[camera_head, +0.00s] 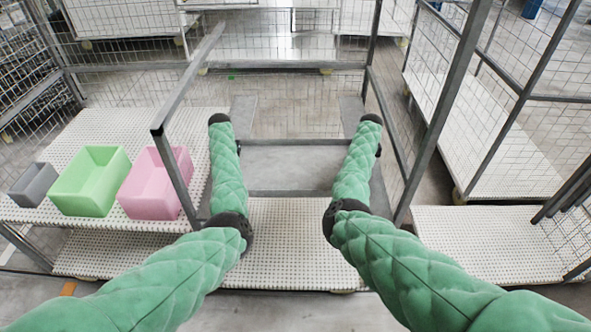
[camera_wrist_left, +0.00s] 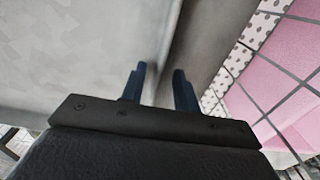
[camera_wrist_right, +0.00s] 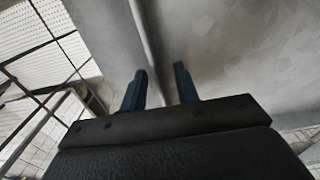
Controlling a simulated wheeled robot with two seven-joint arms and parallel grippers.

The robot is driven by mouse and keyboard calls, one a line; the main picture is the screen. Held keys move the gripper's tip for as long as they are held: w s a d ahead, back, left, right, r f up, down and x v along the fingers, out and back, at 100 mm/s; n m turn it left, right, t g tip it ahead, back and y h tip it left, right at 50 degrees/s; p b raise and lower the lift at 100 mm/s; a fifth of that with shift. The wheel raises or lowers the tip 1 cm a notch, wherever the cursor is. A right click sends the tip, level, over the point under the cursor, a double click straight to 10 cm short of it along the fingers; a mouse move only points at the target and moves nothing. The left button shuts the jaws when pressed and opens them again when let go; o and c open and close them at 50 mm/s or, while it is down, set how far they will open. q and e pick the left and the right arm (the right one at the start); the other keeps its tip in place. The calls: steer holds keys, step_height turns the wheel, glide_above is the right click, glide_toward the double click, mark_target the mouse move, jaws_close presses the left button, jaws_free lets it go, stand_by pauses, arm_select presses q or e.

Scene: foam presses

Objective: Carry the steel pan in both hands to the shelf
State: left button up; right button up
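The steel pan (camera_head: 290,168) is a wide, shallow grey tray between my forearms in the head view. It appears low down, with darker bar-like edges at front and back. My grippers are hidden behind my green-sleeved arms there. In the left wrist view my left gripper (camera_wrist_left: 159,69) has its two dark fingers apart, on either side of a grey steel edge (camera_wrist_left: 172,45). In the right wrist view my right gripper (camera_wrist_right: 160,68) likewise has its fingers apart astride a grey edge (camera_wrist_right: 143,35). A gap shows between each finger pair. Whether the fingertips touch the steel is not clear.
A perforated shelf on the left carries a grey bin (camera_head: 34,184), a green bin (camera_head: 92,182) and a pink bin (camera_head: 155,185). A grey metal post (camera_head: 172,170) and rail stand close to my left arm. Another post (camera_head: 440,110) and wire mesh stand right of my right arm.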

arm_select(q)
steer(key=shift+f, duration=0.1)
steer(key=shift+c, duration=0.9)
arm_select(e)
steer(key=shift+d+f, duration=0.1)
steer(key=shift+f, duration=0.05)
steer(key=shift+c, duration=0.9)
arm_select(q)
steer(key=shift+w+d+f, duration=0.1)
steer(key=shift+w+f, duration=0.2)
steer(key=shift+f, duration=0.05)
steer(key=c, duration=0.3)
arm_select(e)
steer(key=shift+w+f, duration=0.35)
steer(key=c, duration=0.3)
arm_select(q)
steer(key=shift+w+f, duration=0.25)
steer(key=shift+f, duration=0.05)
jaws_close()
arm_select(e)
steer(key=shift+w+f, duration=0.25)
jaws_close()
arm_select(q)
steer(key=shift+s+r, duration=0.15)
steer(key=shift+r, duration=0.1)
arm_select(e)
steer(key=shift+s+r, duration=0.15)
steer(key=shift+r, duration=0.15)
